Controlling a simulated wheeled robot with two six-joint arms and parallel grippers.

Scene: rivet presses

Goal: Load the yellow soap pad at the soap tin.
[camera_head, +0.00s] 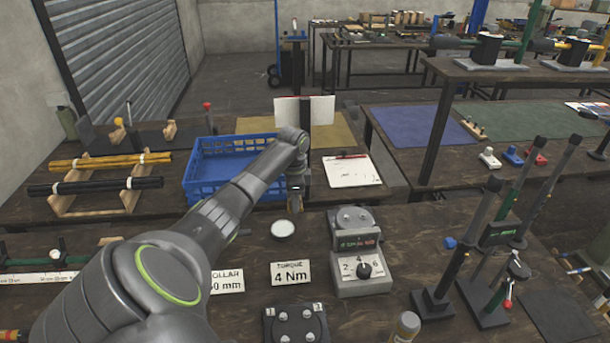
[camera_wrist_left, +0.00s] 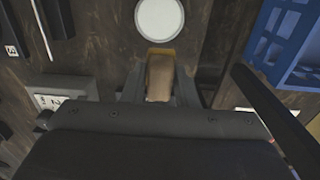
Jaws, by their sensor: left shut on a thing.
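My left gripper (camera_head: 296,196) points down behind the round tin, beside the blue crate. It is shut on a tan block-like piece with a yellow edge, the yellow soap pad (camera_wrist_left: 160,76), which shows between the fingers in the left wrist view. A small bit of yellow also shows under the fingers in the head view. The soap tin (camera_head: 283,229) is a round, dark-rimmed tin with a pale top, standing on the bench. It also shows in the left wrist view (camera_wrist_left: 160,18), just beyond the pad and apart from it. My right gripper is out of view.
A blue crate (camera_head: 192,188) stands left of the gripper. A torque card (camera_head: 291,274) and a grey dial unit (camera_head: 361,268) lie nearer and to the right. Black upright presses (camera_head: 460,255) stand at the right. A white sheet (camera_head: 351,171) lies behind.

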